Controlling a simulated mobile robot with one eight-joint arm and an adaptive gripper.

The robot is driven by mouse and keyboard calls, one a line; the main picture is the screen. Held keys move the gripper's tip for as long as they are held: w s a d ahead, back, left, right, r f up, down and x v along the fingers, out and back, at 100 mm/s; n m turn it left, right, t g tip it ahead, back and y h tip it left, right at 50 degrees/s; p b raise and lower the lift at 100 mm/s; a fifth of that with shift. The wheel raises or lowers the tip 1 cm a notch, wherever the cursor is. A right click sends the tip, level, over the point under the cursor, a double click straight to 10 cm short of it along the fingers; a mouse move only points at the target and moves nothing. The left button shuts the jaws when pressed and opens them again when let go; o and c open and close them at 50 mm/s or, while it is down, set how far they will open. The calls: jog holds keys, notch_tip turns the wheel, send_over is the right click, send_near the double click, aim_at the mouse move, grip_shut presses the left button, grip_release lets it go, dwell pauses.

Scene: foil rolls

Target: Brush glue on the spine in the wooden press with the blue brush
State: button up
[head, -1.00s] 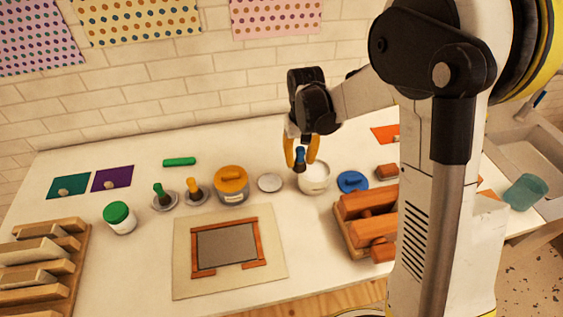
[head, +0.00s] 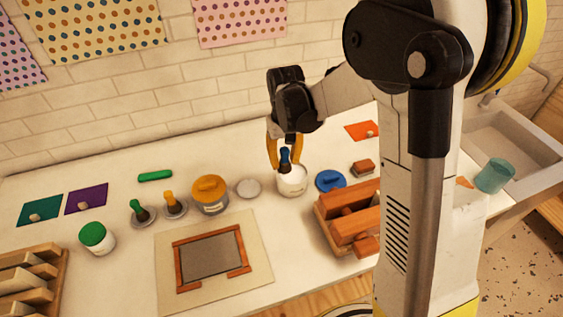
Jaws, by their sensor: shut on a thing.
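My gripper (head: 286,160) is shut on the handle of the blue brush (head: 285,156). The brush is upright over the mouth of the open white pot (head: 292,182); its lower end is hidden at or inside the pot. The wooden press (head: 345,212) is at the right of the table, in front of the pot, with reddish-brown wooden parts. My arm hides its right side, and I cannot make out the spine in it. A blue lid (head: 330,180) lies between the pot and the press.
An orange-lidded jar (head: 210,195), a green brush (head: 138,210), an orange brush (head: 171,203) and a green-lidded jar (head: 97,237) stand left of the pot. A framed board (head: 212,256) lies at front. A wooden rack (head: 32,280) is at far left, a sink (head: 500,140) at right.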

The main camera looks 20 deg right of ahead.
jog(key=d, duration=0.1)
jog(key=w+d, duration=0.1)
jog(key=d, duration=0.1)
jog(key=shift+w+f, duration=0.1)
jog(key=shift+w, duration=0.05)
jog(key=shift+f+b, duration=1.35)
jog(key=shift+f, duration=0.75)
jog(key=shift+f+b, duration=0.55)
dwell(0.7)
jog(key=shift+r, duration=0.15)
grip_shut()
notch_tip(320, 180, up, 7)
jog(key=p, duration=0.4)
